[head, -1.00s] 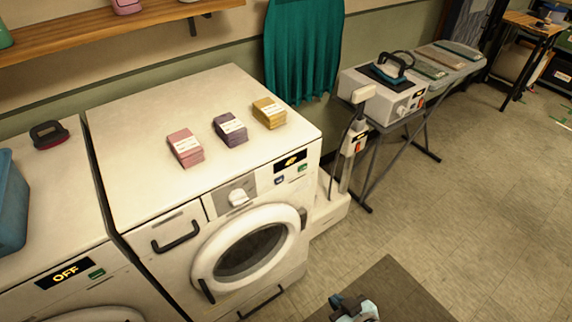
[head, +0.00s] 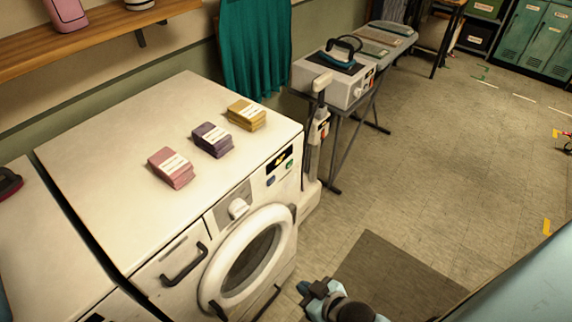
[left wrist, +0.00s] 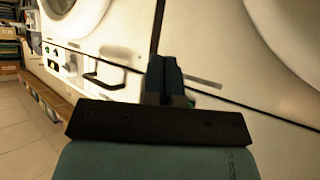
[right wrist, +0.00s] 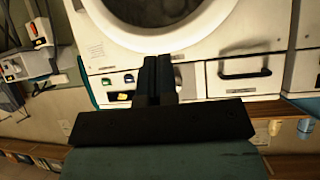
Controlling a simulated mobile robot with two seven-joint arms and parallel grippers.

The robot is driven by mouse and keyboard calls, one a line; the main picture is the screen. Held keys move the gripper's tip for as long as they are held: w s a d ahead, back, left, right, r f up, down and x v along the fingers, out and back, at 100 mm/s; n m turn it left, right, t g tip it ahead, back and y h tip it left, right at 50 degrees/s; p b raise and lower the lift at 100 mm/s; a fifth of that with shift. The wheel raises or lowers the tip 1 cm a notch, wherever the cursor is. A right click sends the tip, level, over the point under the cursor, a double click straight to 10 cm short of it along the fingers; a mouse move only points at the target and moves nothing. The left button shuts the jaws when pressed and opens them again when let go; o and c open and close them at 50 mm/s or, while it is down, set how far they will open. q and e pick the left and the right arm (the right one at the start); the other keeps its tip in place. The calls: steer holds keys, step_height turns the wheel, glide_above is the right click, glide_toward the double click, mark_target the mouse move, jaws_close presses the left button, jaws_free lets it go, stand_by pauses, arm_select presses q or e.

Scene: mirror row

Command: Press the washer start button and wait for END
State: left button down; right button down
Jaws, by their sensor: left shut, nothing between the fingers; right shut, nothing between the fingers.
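A white washer (head: 130,150) with a round door (head: 252,262) stands at the centre left of the head view. Its front panel has a knob (head: 237,209), a dark display (head: 279,157) with an unreadable yellow mark, a blue-grey button (head: 271,181) and a green button (head: 289,165). The display (right wrist: 122,96) and buttons (right wrist: 107,81) also show upside down in the right wrist view. My right gripper (head: 312,289) is shut and empty, in front of the washer and apart from its panel. My left gripper (left wrist: 165,72) is shut and empty, facing white machine fronts; it is outside the head view.
Pink (head: 171,168), purple (head: 212,140) and yellow (head: 246,115) stacks lie on the washer top. Another white machine (head: 45,240) stands at left. An ironing board with an iron station (head: 335,82) is behind at right. A dark mat (head: 395,275) lies on open floor.

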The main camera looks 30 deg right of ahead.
mark_target(290, 164)
arm_select(q)
steer(key=shift+s+d, duration=0.1)
steer(key=shift+d, duration=0.1)
arm_select(e)
steer(key=shift+d+f, duration=0.1)
steer(key=shift+d, duration=0.05)
